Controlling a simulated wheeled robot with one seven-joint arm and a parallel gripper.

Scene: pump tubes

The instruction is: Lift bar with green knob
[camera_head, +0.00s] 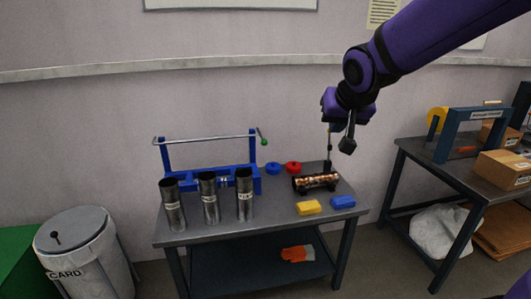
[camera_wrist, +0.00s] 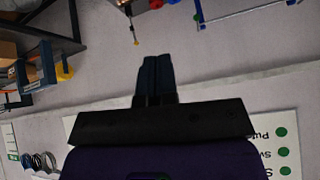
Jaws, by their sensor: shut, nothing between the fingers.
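The bar (camera_head: 205,139) is a thin grey rod across the top of the blue frame (camera_head: 190,178) at the back left of the table. The green knob (camera_head: 264,142) is at the bar's right end. In the wrist view the bar (camera_wrist: 243,12) shows at the top, with the green knob (camera_wrist: 196,17) at its left end. My gripper (camera_wrist: 160,62) is shut and empty, in the air away from the bar. In the head view it hangs to the right of the knob, above the table's right part.
Three metal cylinders (camera_head: 209,198) stand before the blue frame. Red (camera_head: 292,168) and blue (camera_head: 273,168) round parts, a black holder (camera_head: 316,182), a yellow block (camera_head: 309,207) and a blue block (camera_head: 343,202) are on the table (camera_head: 270,222). A wall rail (camera_head: 200,67) runs behind.

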